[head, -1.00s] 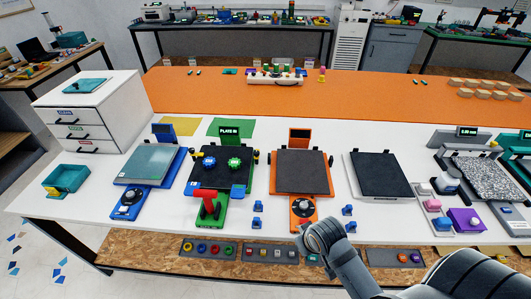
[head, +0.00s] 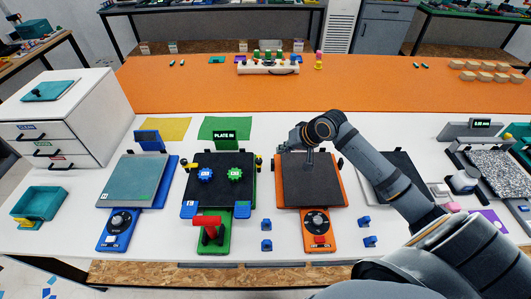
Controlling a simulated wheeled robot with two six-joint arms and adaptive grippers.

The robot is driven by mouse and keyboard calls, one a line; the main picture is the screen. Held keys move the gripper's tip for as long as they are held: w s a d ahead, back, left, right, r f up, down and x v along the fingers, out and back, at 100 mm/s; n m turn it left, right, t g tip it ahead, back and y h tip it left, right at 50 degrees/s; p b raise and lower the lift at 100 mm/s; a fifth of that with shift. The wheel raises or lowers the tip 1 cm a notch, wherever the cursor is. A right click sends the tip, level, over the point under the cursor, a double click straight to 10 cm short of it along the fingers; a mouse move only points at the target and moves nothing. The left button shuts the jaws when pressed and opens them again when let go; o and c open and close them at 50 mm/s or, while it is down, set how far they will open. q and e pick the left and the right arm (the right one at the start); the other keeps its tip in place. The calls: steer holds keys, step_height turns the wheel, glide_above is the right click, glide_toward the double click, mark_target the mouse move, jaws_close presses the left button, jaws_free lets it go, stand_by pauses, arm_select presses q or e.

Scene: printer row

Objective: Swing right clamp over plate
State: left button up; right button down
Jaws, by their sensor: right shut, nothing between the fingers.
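The green printer (head: 214,240) stands mid-left with a dark plate (head: 218,197) on its bed, and its small screen (head: 225,137) reads "PLATE IN". A blue gear (head: 205,174) and a green gear (head: 235,174) lie on the plate. The right clamp (head: 259,164), small and dark with yellow, is at the plate's right edge; its exact swing is too small to tell. A left clamp (head: 185,166) is at the opposite edge. My right gripper (head: 309,167) is shut and empty, pointing down over the orange printer's bed, right of the right clamp and apart from it. My left gripper is out of view.
The orange printer (head: 318,241) with a dark bed is under my right gripper. A blue printer (head: 118,231) stands left. A red handle (head: 207,222) rises at the green printer's front. Small blue blocks (head: 266,245) lie between the printers. My right arm covers part of another dark bed.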

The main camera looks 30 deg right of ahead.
mark_target(259, 159)
steer(key=x, duration=0.8)
steer(key=shift+a+f, duration=0.15)
steer(key=shift+f, duration=0.1)
steer(key=shift+w+a+f, duration=0.15)
steer(key=shift+w+f, duration=0.1)
steer(key=shift+f, duration=0.25)
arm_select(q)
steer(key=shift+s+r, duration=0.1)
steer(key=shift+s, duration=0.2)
